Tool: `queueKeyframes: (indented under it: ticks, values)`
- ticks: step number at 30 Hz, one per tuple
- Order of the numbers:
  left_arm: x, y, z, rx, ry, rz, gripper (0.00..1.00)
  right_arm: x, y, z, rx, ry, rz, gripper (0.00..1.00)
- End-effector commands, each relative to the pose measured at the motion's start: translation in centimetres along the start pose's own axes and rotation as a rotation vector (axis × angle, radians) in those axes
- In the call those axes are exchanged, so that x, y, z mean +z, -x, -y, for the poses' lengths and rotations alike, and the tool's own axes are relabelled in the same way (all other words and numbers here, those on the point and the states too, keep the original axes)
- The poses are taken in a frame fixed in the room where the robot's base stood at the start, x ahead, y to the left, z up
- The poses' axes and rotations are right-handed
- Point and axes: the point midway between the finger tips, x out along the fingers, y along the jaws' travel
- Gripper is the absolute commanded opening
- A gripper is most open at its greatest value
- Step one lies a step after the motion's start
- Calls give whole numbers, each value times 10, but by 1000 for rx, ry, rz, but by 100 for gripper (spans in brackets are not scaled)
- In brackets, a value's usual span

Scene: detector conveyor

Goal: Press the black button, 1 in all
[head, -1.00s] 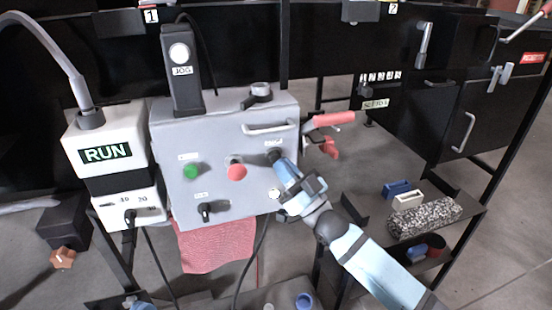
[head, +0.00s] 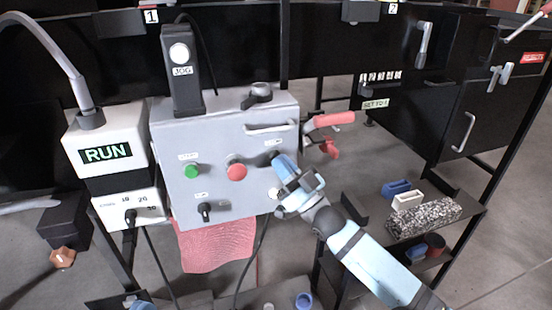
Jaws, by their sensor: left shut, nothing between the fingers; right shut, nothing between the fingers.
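The grey control box (head: 226,130) faces me with a green button (head: 191,171), a red button (head: 237,171), a black selector knob (head: 206,209) and a pale round part (head: 273,193). The black button (head: 273,156) is at the upper right of its front face, under a small label, and is partly covered by my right gripper. My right gripper (head: 280,161) is shut and empty, its tip right at the black button. I cannot tell whether it touches or presses it. My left gripper is not in view.
A white RUN box (head: 108,140) stands left of the control box, and a JOG pendant (head: 181,70) stands on top. A red-handled clamp (head: 330,120) is close on the right. A red cloth (head: 215,246) hangs below. A shelf at right holds a speckled block (head: 425,217).

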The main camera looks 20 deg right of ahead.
Motion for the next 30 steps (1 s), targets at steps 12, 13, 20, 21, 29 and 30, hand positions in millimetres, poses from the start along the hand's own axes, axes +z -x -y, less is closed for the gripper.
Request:
queueKeyframes:
  ticks: [12,13,20,21,29,30]
  values:
    - [0,0,0,0,0,0,0,3,-4,-3,0,0,0,0]
    - [0,0,0,0,0,0,0,3,-4,-3,0,0,0,0]
    - [0,0,0,0,0,0,0,4,-4,-3,0,0,1,0]
    - [0,0,0,0,0,0,0,4,-4,-3,0,0,1,0]
    - [-4,-1,-1,0,0,0,0,0,-2,-1,0,-1,2,0]
    - [-5,-1,-1,0,0,0,0,-1,0,0,0,-1,2,0]
